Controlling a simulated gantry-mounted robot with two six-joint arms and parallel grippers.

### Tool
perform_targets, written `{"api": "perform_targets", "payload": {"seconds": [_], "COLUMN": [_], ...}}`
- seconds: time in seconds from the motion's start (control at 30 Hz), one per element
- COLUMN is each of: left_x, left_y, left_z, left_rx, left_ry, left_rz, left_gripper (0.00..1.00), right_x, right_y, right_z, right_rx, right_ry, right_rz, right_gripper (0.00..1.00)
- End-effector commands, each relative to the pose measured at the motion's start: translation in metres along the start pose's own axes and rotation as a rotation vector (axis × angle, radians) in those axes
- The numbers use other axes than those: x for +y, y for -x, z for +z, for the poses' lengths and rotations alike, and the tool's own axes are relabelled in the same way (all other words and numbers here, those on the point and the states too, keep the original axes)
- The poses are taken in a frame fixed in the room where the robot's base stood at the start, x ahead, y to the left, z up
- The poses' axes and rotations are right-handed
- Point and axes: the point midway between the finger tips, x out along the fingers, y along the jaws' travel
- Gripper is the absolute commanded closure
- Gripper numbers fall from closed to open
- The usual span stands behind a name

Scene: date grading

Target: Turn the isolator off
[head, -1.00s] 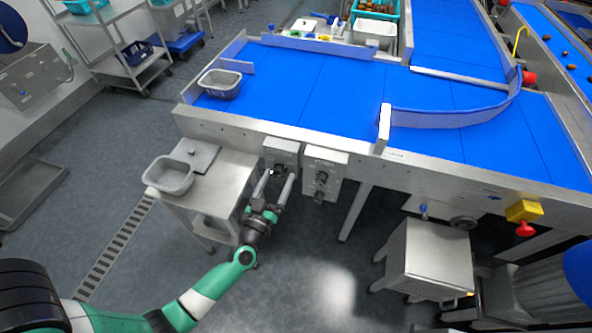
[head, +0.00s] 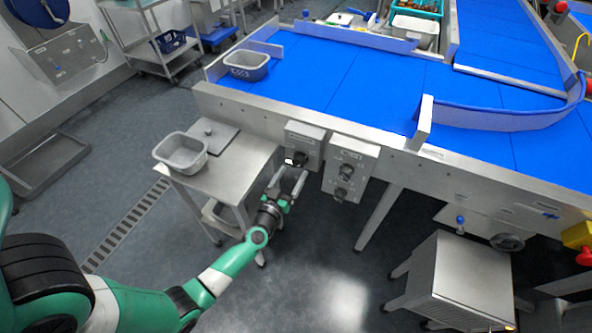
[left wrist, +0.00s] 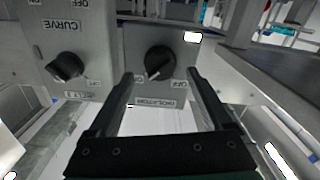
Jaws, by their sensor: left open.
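The isolator is a grey box (head: 304,138) with a black rotary knob (head: 298,159), on the conveyor's front side. In the left wrist view, upside down, its knob (left wrist: 159,62) shows above the ISOLATOR label (left wrist: 155,104). OFF (left wrist: 180,84) reads to the knob's lower right. A pale mark sits at the knob's lower left; I cannot tell its exact setting. My left gripper (head: 291,176) is open and empty, just below and in front of the knob. Its fingers (left wrist: 160,80) frame the knob to either side, apart from it. My right gripper is not in view.
The CURVE box (head: 350,168) with its own knobs (left wrist: 66,67) stands close beside the isolator. A steel side table (head: 235,168) with a grey tub (head: 181,152) is to the left. The blue conveyor (head: 370,90) lies above; a steel cabinet (head: 465,275) stands at right.

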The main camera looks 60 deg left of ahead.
Motion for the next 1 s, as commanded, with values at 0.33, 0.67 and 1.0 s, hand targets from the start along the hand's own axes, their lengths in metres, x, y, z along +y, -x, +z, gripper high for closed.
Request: {"api": "perform_targets", "payload": {"seconds": [0.33, 0.67, 1.0], "left_x": [0.000, 0.000, 0.000], "left_y": [-0.038, -0.037, -0.037], "left_z": [0.000, 0.000, 0.000], "left_rx": [0.000, -0.001, 0.000], "left_ry": [-0.001, -0.001, 0.000], "left_rz": [0.001, 0.001, 0.001], "left_gripper": [0.16, 0.41, 1.00], "right_x": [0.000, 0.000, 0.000], "right_y": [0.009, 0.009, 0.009], "right_z": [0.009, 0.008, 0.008], "right_rx": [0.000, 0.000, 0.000], "right_ry": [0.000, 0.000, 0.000], "right_rz": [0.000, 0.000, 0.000], "right_gripper": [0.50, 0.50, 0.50]}}
